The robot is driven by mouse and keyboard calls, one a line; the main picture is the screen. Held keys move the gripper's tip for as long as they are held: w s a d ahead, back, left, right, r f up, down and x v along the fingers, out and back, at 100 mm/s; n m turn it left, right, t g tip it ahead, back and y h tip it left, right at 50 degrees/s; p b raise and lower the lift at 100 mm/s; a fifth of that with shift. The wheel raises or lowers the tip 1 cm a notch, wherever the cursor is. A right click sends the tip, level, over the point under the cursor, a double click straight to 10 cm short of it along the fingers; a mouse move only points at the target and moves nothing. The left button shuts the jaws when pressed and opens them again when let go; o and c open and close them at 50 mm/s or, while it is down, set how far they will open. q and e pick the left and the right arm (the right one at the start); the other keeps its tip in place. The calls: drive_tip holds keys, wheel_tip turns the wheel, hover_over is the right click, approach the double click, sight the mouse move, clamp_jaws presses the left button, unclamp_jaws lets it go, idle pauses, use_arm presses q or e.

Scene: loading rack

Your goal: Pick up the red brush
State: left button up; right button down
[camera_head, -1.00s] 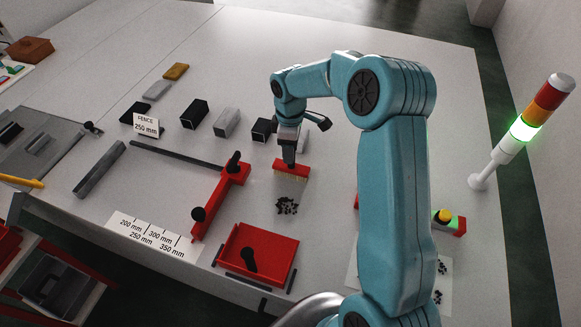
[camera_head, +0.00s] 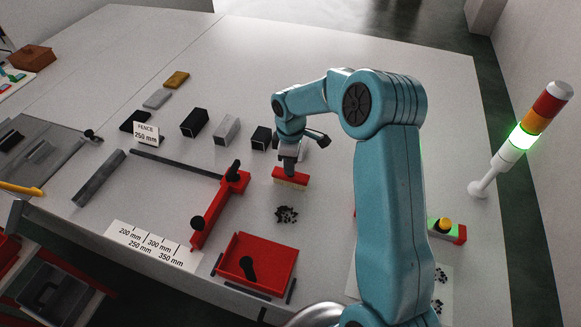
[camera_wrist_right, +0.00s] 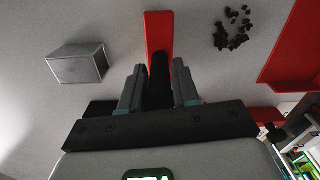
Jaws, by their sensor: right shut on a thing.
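The red brush (camera_head: 291,177) has a red block with pale bristles below. It stands upright near the table's middle, with no clear gap under it. My right gripper (camera_head: 289,164) is directly above the block. In the right wrist view the red block (camera_wrist_right: 158,35) lies beyond the fingertips, and the brush's black handle stands between the two fingers of my right gripper (camera_wrist_right: 159,85). The fingers are shut on this handle. The gripper hides the handle in the head view. My left gripper is not in view.
A pile of dark bits (camera_head: 287,214) lies in front of the brush. A red tray (camera_head: 284,249) is nearer, and a red clamp bar (camera_head: 212,214) is to the left. Dark and grey blocks (camera_head: 227,129) stand behind left. A signal light (camera_head: 531,125) stands at right.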

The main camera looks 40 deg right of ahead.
wheel_tip(320, 180, up, 20)
idle(0.3)
drive_tip(key=shift+f, duration=0.1)
idle(1.1)
